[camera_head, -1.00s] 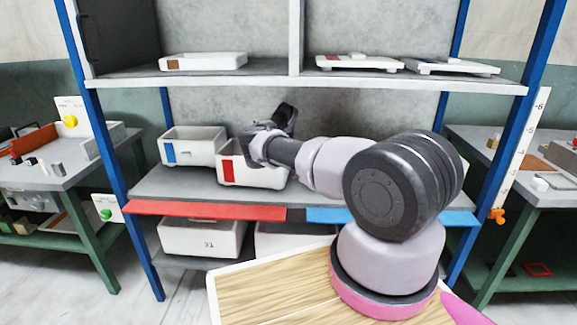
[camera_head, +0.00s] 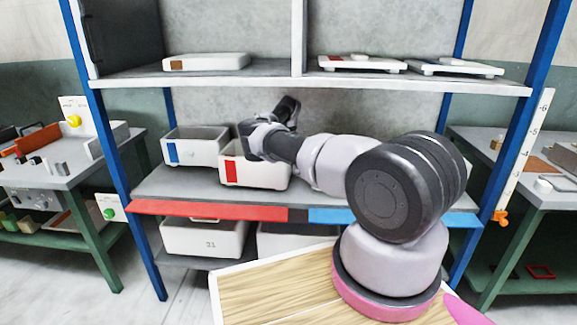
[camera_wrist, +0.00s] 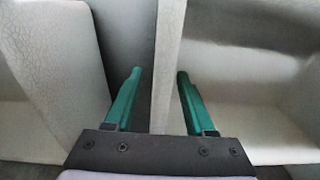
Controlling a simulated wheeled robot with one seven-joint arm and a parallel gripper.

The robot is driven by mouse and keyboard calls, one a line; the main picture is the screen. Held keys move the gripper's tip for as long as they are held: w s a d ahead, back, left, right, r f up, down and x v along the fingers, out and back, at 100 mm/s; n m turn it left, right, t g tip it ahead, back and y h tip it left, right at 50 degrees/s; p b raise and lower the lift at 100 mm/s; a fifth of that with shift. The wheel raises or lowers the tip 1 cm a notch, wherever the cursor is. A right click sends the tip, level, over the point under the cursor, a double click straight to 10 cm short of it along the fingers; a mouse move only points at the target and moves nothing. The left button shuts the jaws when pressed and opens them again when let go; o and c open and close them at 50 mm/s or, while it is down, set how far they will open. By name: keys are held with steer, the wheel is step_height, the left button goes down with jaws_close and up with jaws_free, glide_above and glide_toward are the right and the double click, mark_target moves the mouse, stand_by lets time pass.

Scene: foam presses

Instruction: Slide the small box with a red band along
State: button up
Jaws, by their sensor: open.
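The small white open box with a red band (camera_head: 268,174) stands on the middle shelf, its band on the left part of its front. My gripper (camera_head: 249,148) is at this box's upper left side; my wrist covers part of its rim. In the wrist view, my gripper (camera_wrist: 154,75) has its two green fingers open and apart, with the pale top of a box wall (camera_wrist: 168,60) between them. The right finger is over a box interior, the left over a dark gap. The wall appears free of both fingers, but contact below cannot be told.
A white box with a blue band (camera_head: 190,150) stands close on the left. The shelf's front edge carries a red strip (camera_head: 210,210) and a blue strip (camera_head: 330,216). An upper shelf (camera_head: 270,82) lies above my arm. Lidded white boxes stand below (camera_head: 203,238).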

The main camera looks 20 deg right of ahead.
step_height(320, 180, up, 4)
steer(key=shift+r, duration=0.25)
stand_by(0.4)
